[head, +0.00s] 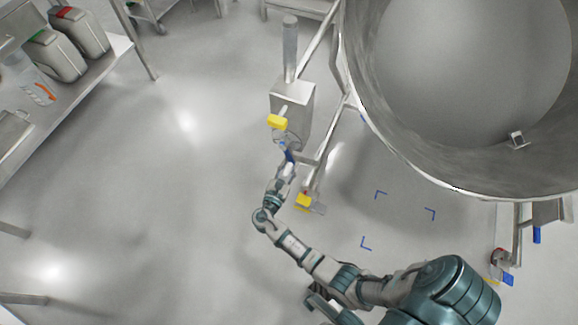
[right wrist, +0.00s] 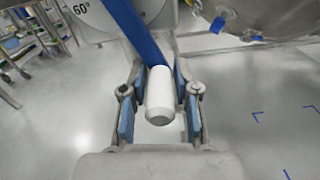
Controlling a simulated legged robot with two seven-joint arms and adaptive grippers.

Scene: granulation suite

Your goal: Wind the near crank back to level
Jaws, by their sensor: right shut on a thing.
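The near crank has a blue arm (right wrist: 137,32) and a white cylindrical handle (right wrist: 160,95) in the right wrist view. The blue arm slants up to the left, across a round plate marked 60°. My right gripper (right wrist: 160,108) has its blue-padded fingers on both sides of the handle and is shut on it. In the head view my right gripper (head: 288,155) is at the foot of a grey box-shaped post (head: 293,103); the crank there is small and mostly hidden by the gripper. My left gripper does not show.
A large steel vessel (head: 390,120) fills the upper right. A yellow block (head: 277,122) is on the post, and another yellow part (head: 303,201) is low beside my arm. A bench (head: 100,85) with canisters stands at left. Floor between bench and post is clear.

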